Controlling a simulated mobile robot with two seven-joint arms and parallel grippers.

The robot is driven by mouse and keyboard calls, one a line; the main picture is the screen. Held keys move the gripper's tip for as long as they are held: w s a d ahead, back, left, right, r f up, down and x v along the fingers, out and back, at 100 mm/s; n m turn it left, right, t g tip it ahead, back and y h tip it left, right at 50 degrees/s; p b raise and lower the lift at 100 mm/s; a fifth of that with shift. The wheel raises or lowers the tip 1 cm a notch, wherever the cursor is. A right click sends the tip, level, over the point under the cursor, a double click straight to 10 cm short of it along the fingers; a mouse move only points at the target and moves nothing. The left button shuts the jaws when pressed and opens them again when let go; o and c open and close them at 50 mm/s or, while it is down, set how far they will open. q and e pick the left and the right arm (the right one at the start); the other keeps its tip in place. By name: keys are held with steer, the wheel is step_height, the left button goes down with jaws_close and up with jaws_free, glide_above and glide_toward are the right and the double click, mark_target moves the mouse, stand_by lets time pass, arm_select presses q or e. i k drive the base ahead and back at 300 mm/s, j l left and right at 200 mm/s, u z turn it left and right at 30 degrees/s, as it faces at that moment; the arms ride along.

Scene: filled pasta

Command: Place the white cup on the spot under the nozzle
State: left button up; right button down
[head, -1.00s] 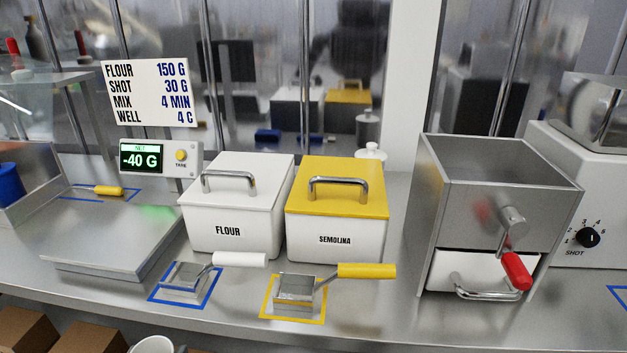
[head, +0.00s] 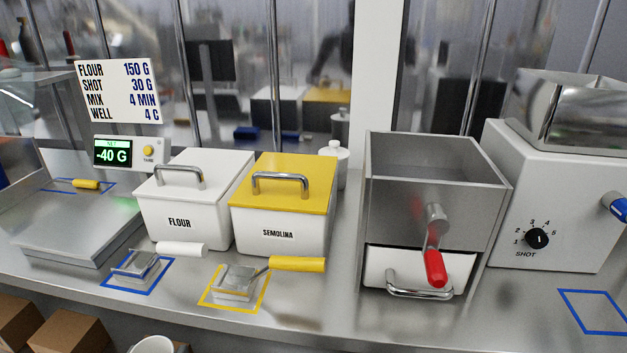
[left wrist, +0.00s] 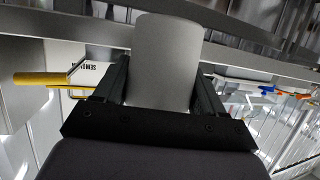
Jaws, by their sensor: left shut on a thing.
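The white cup (head: 152,345) shows only as a rim at the bottom edge of the head view. In the left wrist view the cup (left wrist: 167,60) stands between the two dark fingers of my left gripper (left wrist: 163,88), which is shut on it. A blue square outline (head: 592,312) lies on the counter at the far right, in front of the white machine with the SHOT dial (head: 560,225). A blue-tipped part (head: 616,207) sticks out at the right edge; I cannot tell whether it is the nozzle. My right gripper is not in view.
A steel box with a red-handled crank (head: 435,265) stands left of the machine. Flour (head: 185,215) and semolina (head: 283,228) bins, two scoops and a scale (head: 75,240) fill the left. Cardboard boxes (head: 60,340) lie below the counter edge.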

mark_target(597, 311)
steer(key=k+l, duration=0.1)
steer(key=l, duration=0.35)
steer(key=l+u, duration=0.1)
steer(key=l, duration=0.35)
steer(key=k+l, duration=0.15)
steer(key=l, duration=0.25)
steer(key=k+l, duration=0.1)
steer(key=l, duration=0.35)
steer(key=l+u, duration=0.1)
steer(key=l, duration=0.35)
steer(key=k+l, duration=0.15)
steer(key=l, duration=0.25)
